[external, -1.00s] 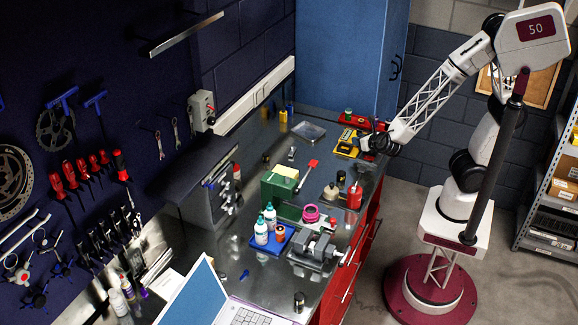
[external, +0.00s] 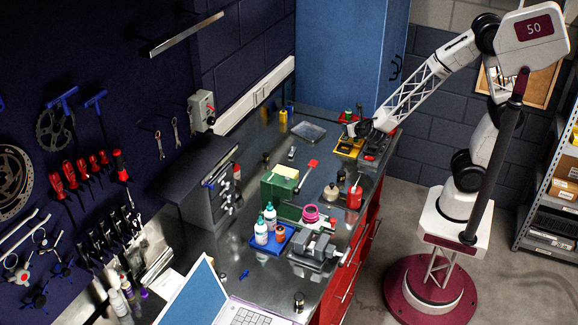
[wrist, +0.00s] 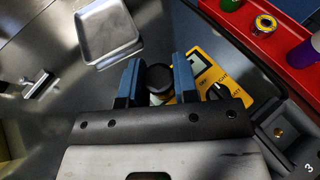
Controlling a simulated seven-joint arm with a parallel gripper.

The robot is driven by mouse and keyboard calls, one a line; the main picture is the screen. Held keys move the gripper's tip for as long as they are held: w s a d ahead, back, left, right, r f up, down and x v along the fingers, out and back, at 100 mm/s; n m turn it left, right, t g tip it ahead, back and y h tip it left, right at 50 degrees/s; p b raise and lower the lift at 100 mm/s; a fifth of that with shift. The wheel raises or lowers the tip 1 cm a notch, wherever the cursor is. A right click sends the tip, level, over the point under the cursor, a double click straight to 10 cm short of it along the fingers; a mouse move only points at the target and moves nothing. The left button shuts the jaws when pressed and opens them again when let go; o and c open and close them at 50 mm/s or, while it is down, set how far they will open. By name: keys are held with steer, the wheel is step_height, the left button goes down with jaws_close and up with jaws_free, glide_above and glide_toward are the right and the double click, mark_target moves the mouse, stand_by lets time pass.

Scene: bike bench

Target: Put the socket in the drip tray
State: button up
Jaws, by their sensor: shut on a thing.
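The socket (wrist: 160,76) shows in the wrist view as a dark round piece between the two blue fingers of my gripper (wrist: 158,82). My gripper is shut on it; its lower part is partly hidden by the gripper. In the external view my gripper (external: 359,128) is over the far right end of the bench, and I cannot make out the socket there. The drip tray (wrist: 84,43) is a shallow, empty grey tray ahead and to the left of the fingers in the wrist view. In the external view the tray (external: 308,132) lies on the bench left of my gripper, apart from it.
A yellow multimeter (wrist: 236,92) lies just right of the fingers. A red tray (wrist: 247,42) with small items is farther right. A small metal part (wrist: 38,84) is at the left. Bare bench top lies between my gripper and the drip tray.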

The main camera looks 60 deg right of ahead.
steer(key=shift+w, duration=0.1)
glide_above(315, 134)
steer(key=shift+w+a+f, duration=0.1)
steer(key=shift+f, duration=0.65)
stand_by(0.4)
steer(key=shift+f, duration=1.75)
steer(key=shift+f, duration=0.15)
steer(key=o, duration=0.9)
steer(key=shift+o, duration=0.2)
steer(key=shift+r, duration=0.2)
